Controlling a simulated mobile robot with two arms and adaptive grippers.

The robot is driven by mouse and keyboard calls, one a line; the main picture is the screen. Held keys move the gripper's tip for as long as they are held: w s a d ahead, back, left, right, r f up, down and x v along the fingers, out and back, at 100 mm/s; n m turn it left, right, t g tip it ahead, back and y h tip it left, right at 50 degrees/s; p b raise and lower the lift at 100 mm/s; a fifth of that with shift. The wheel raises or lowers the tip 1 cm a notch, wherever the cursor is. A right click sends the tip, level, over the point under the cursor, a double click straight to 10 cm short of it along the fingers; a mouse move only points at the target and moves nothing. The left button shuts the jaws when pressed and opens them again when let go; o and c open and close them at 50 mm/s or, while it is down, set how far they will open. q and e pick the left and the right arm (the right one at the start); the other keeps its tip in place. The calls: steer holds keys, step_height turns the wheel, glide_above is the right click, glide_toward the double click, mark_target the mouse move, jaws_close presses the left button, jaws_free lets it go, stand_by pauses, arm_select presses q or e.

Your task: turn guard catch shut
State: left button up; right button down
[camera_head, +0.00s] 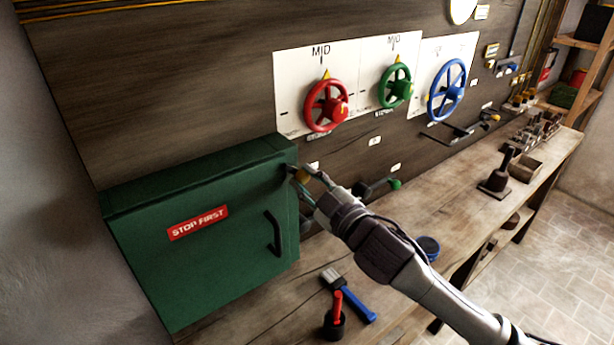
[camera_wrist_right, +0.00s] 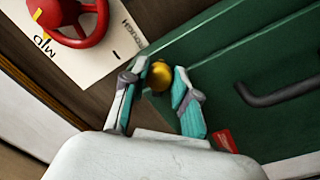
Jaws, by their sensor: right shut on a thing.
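The green guard box (camera_head: 190,265) with a red "STOP FIRST" label stands on the bench against the wall at the left. Its dark handle (camera_head: 273,233) is on the front, and the door looks shut. The guard catch shows as a yellow knob (camera_head: 302,175) at the box's upper right edge. In the wrist view the round yellow knob (camera_wrist_right: 160,75) sits between the fingers of my right gripper (camera_wrist_right: 163,85), which is shut on it. My right gripper (camera_head: 305,181) hides part of the catch in the head view. My left gripper is not in view.
Red (camera_head: 326,105), green (camera_head: 395,86) and blue (camera_head: 447,90) handwheels are on the wall to the right. A blue-handled brush (camera_head: 350,298) and a red-handled tool (camera_head: 335,318) are on the bench in front. A green-ended lever (camera_head: 394,184) sits behind my arm.

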steer(key=n+p, duration=0.1)
steer(key=n, duration=0.4)
steer(key=shift+r, duration=0.1)
steer(key=shift+n+y+p, duration=0.3)
steer(key=shift+n+p, duration=0.5)
steer(key=shift+n, duration=0.9)
steer(key=c, duration=0.9)
jaws_free()
